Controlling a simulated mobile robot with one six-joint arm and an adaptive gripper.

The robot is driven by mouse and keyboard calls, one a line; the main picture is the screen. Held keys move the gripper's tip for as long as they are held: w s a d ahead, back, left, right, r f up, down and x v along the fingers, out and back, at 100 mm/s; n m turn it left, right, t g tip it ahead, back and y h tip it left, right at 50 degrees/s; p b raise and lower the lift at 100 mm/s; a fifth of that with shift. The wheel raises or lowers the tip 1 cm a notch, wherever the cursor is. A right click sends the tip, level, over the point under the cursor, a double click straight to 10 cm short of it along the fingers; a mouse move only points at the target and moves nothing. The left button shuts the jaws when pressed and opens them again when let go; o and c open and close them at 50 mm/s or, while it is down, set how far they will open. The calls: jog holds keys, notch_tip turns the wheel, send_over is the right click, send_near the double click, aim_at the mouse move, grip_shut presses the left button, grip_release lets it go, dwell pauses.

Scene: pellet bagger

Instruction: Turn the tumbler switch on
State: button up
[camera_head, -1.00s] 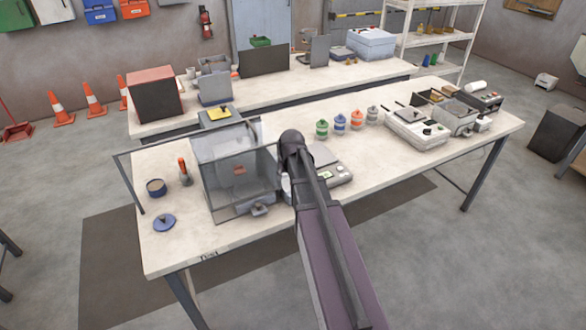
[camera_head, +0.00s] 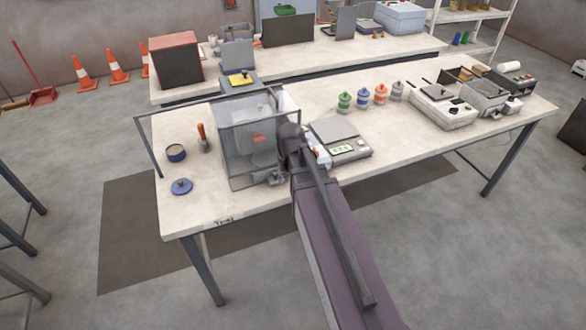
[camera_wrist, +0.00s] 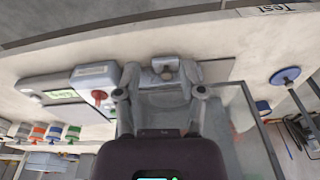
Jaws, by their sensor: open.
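The tumbler switch appears to be the small grey box with a short lever (camera_wrist: 166,68) near the table's front edge in the wrist view. In the head view a small grey box (camera_head: 277,178) sits at the front foot of the clear-walled enclosure (camera_head: 240,150); its lever is too small to read there. My gripper (camera_wrist: 163,80) is open and empty, its two fingers spread on either side of the switch box. I cannot tell whether they touch it.
A scale (camera_head: 342,140) with a green display stands right of my arm. Beside it is a pale box with a red button (camera_wrist: 100,96). Coloured jars (camera_head: 363,98) stand farther back. A blue lid (camera_head: 181,187) and round tin (camera_head: 176,153) lie left of the enclosure.

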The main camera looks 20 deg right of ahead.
jog(key=shift+g, duration=0.4)
jog(key=s+a, duration=0.1)
jog(key=s, duration=0.1)
jog(key=s+a+f, duration=0.1)
jog(key=s+a, duration=0.1)
jog(key=shift+b, duration=0.35)
jog(key=shift+n+g, duration=0.4)
jog(key=s+a, duration=0.1)
jog(key=s, duration=0.1)
jog(key=s+a, duration=0.1)
jog(key=s, duration=0.1)
jog(key=shift+a, duration=0.35)
